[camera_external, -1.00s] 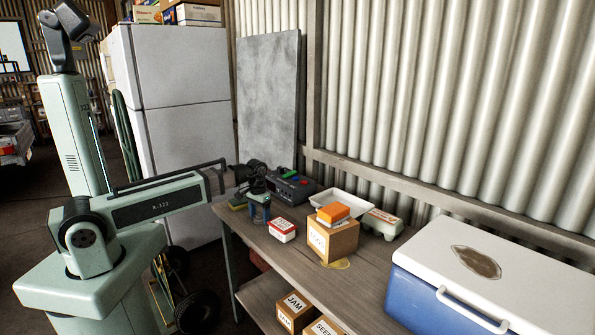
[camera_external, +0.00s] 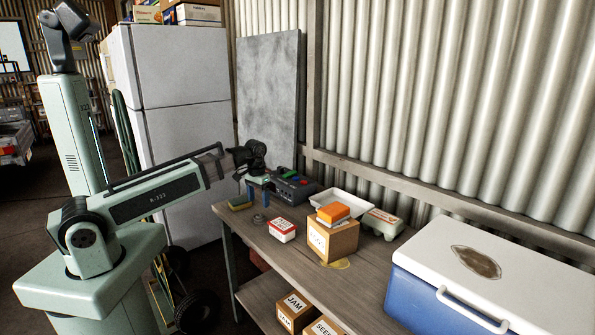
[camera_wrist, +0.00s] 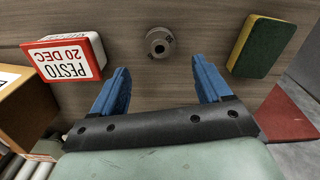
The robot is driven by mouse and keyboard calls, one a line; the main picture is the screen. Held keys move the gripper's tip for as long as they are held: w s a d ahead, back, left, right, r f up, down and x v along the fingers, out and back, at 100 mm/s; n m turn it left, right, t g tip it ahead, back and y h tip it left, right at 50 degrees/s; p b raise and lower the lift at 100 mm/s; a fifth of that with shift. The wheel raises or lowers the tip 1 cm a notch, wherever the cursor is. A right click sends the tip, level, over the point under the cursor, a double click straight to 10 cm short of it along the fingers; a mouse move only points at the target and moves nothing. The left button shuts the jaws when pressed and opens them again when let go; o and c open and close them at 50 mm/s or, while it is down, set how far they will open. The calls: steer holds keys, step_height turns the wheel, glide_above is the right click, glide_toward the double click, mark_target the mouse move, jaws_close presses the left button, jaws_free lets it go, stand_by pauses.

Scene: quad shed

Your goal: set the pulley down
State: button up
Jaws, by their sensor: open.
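The pulley (camera_wrist: 159,43) is a small grey metal disc with a central hub. It lies on the wooden bench (camera_wrist: 205,20), ahead of my fingertips in the wrist view. In the external view the pulley (camera_external: 259,219) sits near the bench's left end, left of the red and white tub. My gripper (camera_wrist: 160,82) has two blue fingers spread wide with nothing between them. In the external view my gripper (camera_external: 257,195) hangs above the bench, clear of the pulley.
A red and white tub (camera_wrist: 65,58) marked PESTO is left of the pulley; a green and yellow sponge (camera_wrist: 262,46) is right. A cardboard box (camera_external: 332,241) with an orange block (camera_external: 333,212), a dark device (camera_external: 293,188) and a blue cooler (camera_external: 440,290) share the bench.

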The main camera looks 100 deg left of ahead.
steer(key=shift+r, duration=2.3)
